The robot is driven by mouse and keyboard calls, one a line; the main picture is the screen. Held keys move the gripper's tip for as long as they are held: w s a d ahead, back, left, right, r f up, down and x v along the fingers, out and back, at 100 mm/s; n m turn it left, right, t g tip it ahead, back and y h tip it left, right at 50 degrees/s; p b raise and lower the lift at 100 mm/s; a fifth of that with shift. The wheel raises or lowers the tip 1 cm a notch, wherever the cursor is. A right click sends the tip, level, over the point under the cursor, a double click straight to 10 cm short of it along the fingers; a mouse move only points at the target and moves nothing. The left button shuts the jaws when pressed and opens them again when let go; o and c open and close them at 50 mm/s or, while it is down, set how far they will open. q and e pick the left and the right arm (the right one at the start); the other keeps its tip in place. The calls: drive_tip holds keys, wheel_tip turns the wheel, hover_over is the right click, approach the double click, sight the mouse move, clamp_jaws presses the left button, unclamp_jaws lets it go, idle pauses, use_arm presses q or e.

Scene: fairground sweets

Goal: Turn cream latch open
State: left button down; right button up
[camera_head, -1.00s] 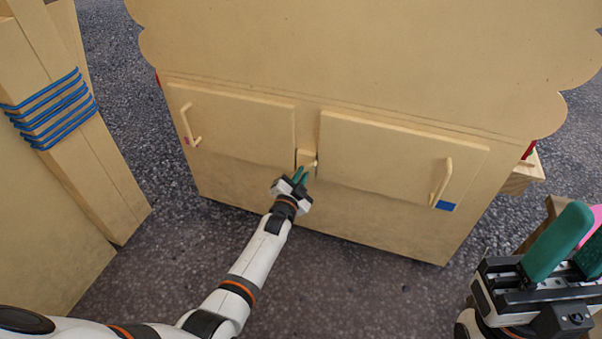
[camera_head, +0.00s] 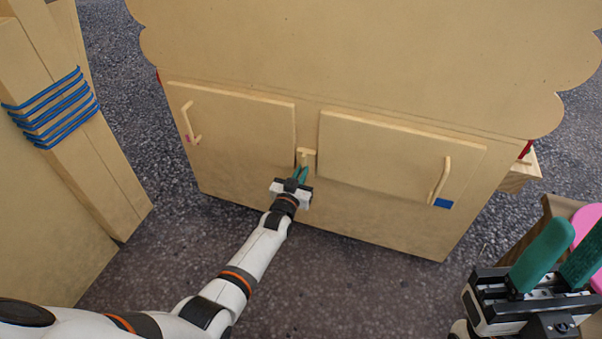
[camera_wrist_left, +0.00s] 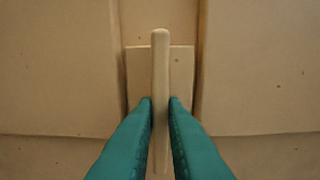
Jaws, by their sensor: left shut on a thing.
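The cream latch (camera_head: 306,154) sits on the counter front between two cupboard doors. In the left wrist view the latch bar (camera_wrist_left: 160,62) stands upright along the gap, in front of a small square plate, and crosses neither door. My left gripper (camera_head: 300,175) reaches it from below; its green fingertips (camera_wrist_left: 160,101) are shut on the bar, one on each side. The fingers hide parts of the bar's lower end. My right gripper (camera_head: 565,255) is at the lower right, fingers apart and empty, away from the latch.
The left door (camera_head: 235,125) and right door (camera_head: 395,155) look closed, each with a bar handle. A blue patch (camera_head: 443,203) is below the right handle. A wooden post with blue bands (camera_head: 52,110) stands left. A pink round thing (camera_head: 588,222) is behind my right gripper.

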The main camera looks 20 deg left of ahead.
idle(0.4)
use_arm(q)
drive_tip(key=c, duration=1.5)
unclamp_jaws()
